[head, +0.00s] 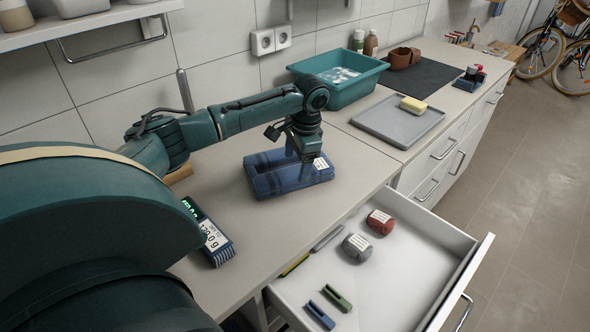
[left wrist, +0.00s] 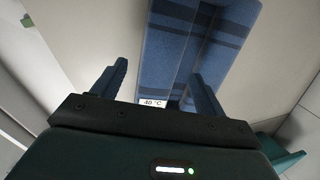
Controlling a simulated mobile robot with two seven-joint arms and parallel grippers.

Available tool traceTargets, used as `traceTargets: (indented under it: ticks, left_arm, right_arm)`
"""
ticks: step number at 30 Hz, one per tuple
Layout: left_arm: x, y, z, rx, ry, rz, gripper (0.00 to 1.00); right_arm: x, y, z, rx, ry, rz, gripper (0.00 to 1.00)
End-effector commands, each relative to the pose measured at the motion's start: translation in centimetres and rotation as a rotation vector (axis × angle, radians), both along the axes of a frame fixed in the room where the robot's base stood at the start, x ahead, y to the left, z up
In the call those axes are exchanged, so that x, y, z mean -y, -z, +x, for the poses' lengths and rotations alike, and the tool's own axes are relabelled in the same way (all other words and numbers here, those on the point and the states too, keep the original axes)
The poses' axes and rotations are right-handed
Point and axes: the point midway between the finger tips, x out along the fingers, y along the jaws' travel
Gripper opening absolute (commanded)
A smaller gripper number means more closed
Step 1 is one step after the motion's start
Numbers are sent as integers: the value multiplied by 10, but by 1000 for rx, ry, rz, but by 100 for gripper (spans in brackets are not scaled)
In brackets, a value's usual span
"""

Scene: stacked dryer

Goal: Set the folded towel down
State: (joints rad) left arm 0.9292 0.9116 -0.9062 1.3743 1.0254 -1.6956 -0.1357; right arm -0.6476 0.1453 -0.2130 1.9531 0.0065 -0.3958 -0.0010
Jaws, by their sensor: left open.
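The folded towel (head: 275,178) is blue with darker stripes and lies on the countertop, left of the open drawer. A small white label (head: 321,163) sits at its right end. My left gripper (head: 304,153) points down over that end of the towel. In the left wrist view its two fingers (left wrist: 162,85) are open and spread apart, with the towel (left wrist: 190,45) and its "40 °C" label showing between them. Whether a finger touches the cloth cannot be told. My right gripper is not in view.
An open drawer (head: 400,290) holds a red roll, a grey roll and several small items. A teal basin (head: 340,78) and a grey tray (head: 398,122) with a yellow sponge stand behind. A labelled dark box (head: 212,240) sits nearer. Bare counter surrounds the towel.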

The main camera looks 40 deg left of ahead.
Motion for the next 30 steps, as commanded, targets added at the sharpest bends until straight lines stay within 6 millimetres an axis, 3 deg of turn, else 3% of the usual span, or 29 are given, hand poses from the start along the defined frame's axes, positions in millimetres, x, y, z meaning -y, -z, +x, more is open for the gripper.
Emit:
traceTargets:
  ticks: [6, 12, 30]
  left_arm:
    - [8, -48, 2, 4, 1, 0, 73]
    - [14, -76, 3, 3, 1, 0, 73]
    - [15, -84, 2, 0, 0, 0, 73]
  right_arm:
    - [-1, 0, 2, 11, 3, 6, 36]
    - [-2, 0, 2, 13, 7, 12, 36]
    - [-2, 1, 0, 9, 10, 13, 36]
